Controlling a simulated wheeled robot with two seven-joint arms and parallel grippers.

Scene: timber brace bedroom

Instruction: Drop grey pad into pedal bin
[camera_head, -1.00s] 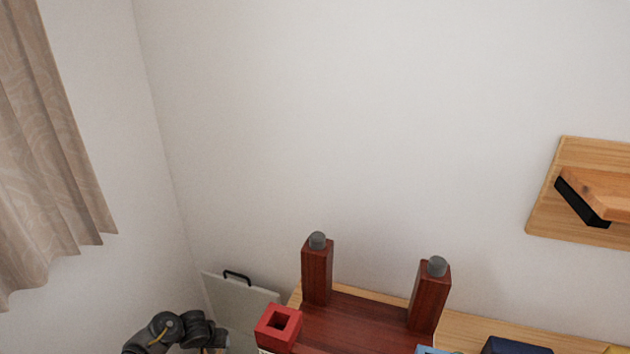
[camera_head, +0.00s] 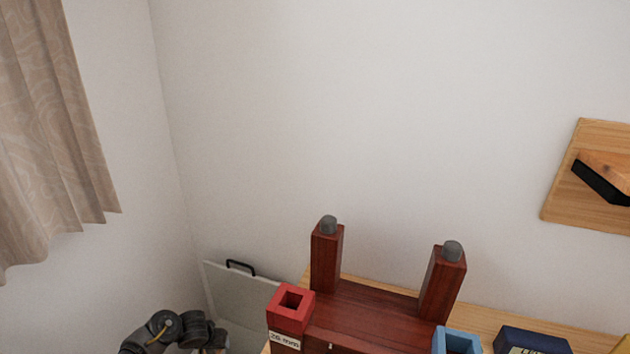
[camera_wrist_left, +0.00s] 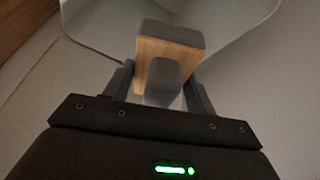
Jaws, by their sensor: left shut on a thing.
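The grey pad (camera_wrist_left: 170,34) shows in the left wrist view as a block with a dark grey top and a wood-coloured side. My left gripper (camera_wrist_left: 160,78) is shut on it, one finger on each side. Beyond the pad is a pale grey, rimmed opening (camera_wrist_left: 95,32) that looks like the pedal bin. In the head view, a raised light grey panel with a black handle (camera_head: 241,267), seemingly the bin's lid, stands in the corner. My left arm is in front of it at the lower left; its jaws are not clear there. My right gripper is out of view.
A dark red timber frame with two upright posts (camera_head: 327,258) stands on a wooden surface right of the lid. A red square socket (camera_head: 290,318), a blue one (camera_head: 456,341) and a dark blue box (camera_head: 530,342) are near it. A curtain (camera_head: 50,150) hangs at the left.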

